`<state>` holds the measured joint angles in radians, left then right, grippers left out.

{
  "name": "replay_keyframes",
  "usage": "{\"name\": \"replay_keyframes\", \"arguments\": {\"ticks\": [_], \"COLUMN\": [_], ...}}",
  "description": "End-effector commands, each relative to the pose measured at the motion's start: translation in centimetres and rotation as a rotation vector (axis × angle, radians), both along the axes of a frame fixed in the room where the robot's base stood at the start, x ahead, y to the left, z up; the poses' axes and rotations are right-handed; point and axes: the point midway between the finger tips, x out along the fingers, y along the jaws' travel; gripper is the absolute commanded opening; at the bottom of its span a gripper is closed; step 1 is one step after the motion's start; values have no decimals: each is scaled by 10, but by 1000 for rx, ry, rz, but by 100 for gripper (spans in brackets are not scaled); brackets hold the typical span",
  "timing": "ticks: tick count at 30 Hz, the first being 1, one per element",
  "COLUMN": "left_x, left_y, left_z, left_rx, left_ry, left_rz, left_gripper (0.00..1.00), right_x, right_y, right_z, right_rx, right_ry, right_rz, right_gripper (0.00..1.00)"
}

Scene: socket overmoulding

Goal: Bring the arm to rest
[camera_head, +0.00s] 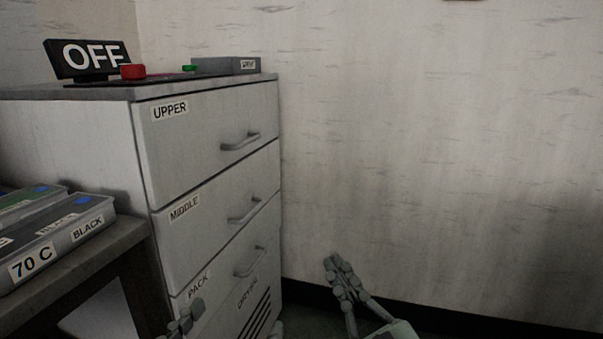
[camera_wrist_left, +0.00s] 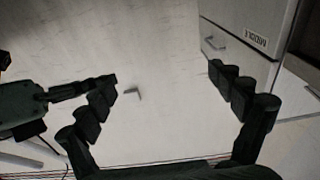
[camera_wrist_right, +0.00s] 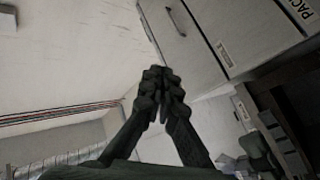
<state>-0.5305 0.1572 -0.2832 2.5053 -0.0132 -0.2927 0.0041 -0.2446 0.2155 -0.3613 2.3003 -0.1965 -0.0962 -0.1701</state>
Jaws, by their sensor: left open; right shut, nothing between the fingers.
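My left gripper (camera_head: 186,318) shows at the bottom edge of the head view, in front of the lowest drawer, mostly cut off. In the left wrist view its fingers (camera_wrist_left: 165,78) are spread wide with nothing between them. My right gripper (camera_head: 338,266) is right of the cabinet, in front of the pale wall. In the right wrist view its fingers (camera_wrist_right: 160,74) are pressed together and hold nothing.
A drawer cabinet (camera_head: 210,145), labelled UPPER, MIDDLE and PACK, stands close to both grippers, drawers shut. On top are an OFF sign (camera_head: 92,60), a red button (camera_head: 133,71) and a grey box (camera_head: 226,66). A bench (camera_head: 92,260) with labelled trays (camera_head: 62,245) is left.

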Motion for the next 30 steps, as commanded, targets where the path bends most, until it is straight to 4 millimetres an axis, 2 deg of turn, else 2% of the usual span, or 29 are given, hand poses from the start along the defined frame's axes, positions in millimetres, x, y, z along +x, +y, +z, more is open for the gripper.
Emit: {"name": "replay_keyframes", "arguments": {"ticks": [3,10,11,17,23,26,27,30], "left_x": [0,0,3,13,4,-15,-27,-61], "left_y": [0,0,2,21,58,89,103,137], "left_z": [0,0,-6,-73,-151,-197,-215,-253], "left_rx": [0,0,13,116,228,296,322,377], "left_ry": [0,0,28,266,559,762,852,1062], "left_rz": [0,0,4,45,103,148,167,216], "left_gripper": [93,93,93,93,93,93,93,93], "right_x": [-21,-58,-55,-42,-51,-71,-82,-117], "right_y": [-15,-37,-39,-57,-93,-124,-138,-172], "right_z": [-16,-39,-44,-110,-188,-234,-253,-291], "right_rx": [137,361,353,250,141,74,46,-14], "right_ry": [154,398,428,642,914,1101,1182,1375], "right_rz": [0,-5,-16,-116,-248,-342,-384,-484], "right_gripper": [0,0,0,0,0,0,0,0]}}
